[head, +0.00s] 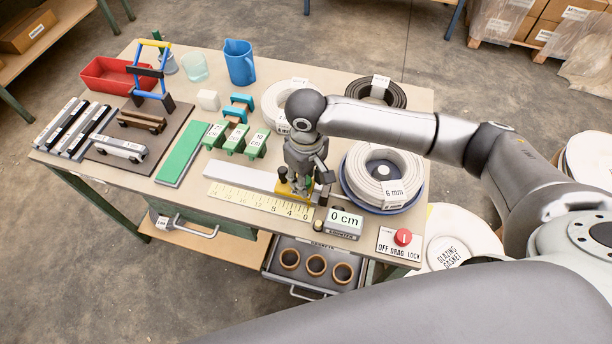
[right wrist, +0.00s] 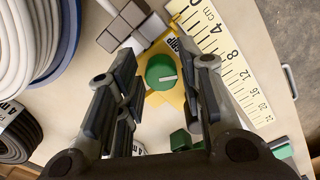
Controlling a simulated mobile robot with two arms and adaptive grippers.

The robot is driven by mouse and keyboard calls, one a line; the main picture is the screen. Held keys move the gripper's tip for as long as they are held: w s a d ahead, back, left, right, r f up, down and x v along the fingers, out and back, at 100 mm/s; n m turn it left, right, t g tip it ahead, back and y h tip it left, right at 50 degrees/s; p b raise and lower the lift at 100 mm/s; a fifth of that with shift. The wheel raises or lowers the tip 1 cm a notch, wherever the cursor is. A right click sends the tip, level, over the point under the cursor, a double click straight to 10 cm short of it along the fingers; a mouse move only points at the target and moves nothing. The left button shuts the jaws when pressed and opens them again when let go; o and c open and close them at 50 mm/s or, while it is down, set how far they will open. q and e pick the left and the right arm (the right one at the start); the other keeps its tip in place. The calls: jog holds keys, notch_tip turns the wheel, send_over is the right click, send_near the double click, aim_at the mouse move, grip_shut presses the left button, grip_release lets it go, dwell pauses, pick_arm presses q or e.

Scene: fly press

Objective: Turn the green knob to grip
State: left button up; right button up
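The green knob (right wrist: 161,72) sits on a yellow plate (right wrist: 184,50) in the right wrist view. A white line on the knob points to the right in that picture, and the word GRIP is printed on the plate above right of it. My right gripper (right wrist: 163,88) is open, with its dark finger pads on either side of the knob; I cannot tell whether they touch it. In the head view my right gripper (head: 299,184) points down over the yellow plate (head: 284,188) and hides the knob. My left gripper is not in view.
A red knob (head: 403,237) marked OFF DRAG LOCK is to the right. A white hose coil (head: 352,174) stands close right of the gripper; green blocks (head: 236,139) stand left.

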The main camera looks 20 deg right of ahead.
jog(key=c, duration=0.7)
jog(key=shift+r+n+p, duration=0.2)
jog(key=shift+n+p, duration=0.2)
jog(key=shift+p, duration=0.3)
jog(key=shift+c, duration=0.2)
jog(key=n+p, duration=0.4)
jog(key=shift+r+p, duration=0.15)
jog(key=shift+p, duration=0.15)
jog(key=n+p, duration=0.2)
jog(key=n, duration=0.1)
pick_arm(q)
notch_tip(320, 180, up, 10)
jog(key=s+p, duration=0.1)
jog(key=p, duration=0.1)
pick_arm(e)
jog(key=shift+w+f+n, duration=0.1)
jog(key=shift+f+n, duration=0.05)
jog(key=shift+n, duration=0.85)
jog(key=shift+w+f+n, duration=0.1)
jog(key=shift+n, duration=0.9)
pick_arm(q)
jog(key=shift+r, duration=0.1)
pick_arm(e)
jog(key=o, duration=0.7)
jog(key=shift+s, duration=0.1)
